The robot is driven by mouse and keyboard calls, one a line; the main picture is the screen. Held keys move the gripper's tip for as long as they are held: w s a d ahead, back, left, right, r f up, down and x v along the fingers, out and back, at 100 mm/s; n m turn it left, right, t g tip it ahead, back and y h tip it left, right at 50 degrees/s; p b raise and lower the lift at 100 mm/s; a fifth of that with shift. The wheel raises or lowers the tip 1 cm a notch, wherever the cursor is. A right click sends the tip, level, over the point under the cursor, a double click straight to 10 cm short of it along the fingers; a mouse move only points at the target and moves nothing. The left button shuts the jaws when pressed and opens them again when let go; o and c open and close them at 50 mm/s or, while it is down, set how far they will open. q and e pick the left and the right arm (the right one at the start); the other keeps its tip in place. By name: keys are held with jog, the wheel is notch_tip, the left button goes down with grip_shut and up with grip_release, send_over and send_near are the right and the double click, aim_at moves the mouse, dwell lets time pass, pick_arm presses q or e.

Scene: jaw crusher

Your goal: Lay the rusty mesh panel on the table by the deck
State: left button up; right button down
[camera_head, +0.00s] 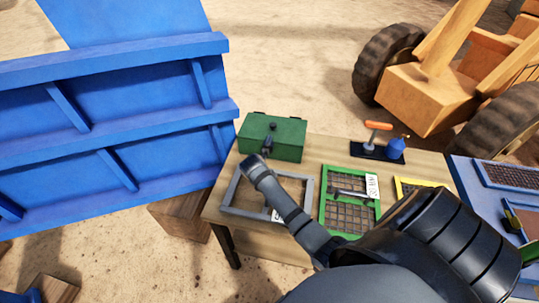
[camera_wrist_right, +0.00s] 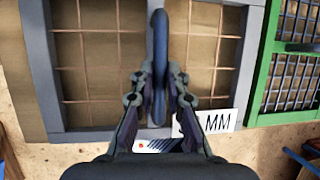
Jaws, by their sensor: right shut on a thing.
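My right gripper (camera_wrist_right: 160,98) is shut on a slim dark blue bar (camera_wrist_right: 160,40), seen nearly end to end in the right wrist view. I cannot tell whether the bar is joined to the grey-framed mesh panel (camera_wrist_right: 100,136) behind it. In the head view this panel (camera_head: 309,189) lies on the table (camera_head: 213,211), partly hidden by my right arm. The blue deck (camera_head: 480,205) stands at the right edge with a dark mesh panel (camera_head: 507,175) on it. I cannot tell whether that one is the rusty panel. My left gripper is out of view.
A green-framed mesh panel (camera_head: 323,205) with a handle and a yellow-framed panel (camera_head: 405,184) lie farther right on the table. A green box (camera_head: 285,150) and a dark tray (camera_head: 365,153) stand at the back. A large blue machine (camera_head: 120,130) rises at the left.

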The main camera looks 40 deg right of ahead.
jog(key=shift+f, duration=0.85)
jog(key=c, duration=1.8)
grip_release()
jog(key=shift+s+f, duration=0.1)
jog(key=o, duration=0.5)
jog(key=shift+c, duration=0.2)
jog(key=v, duration=1.2)
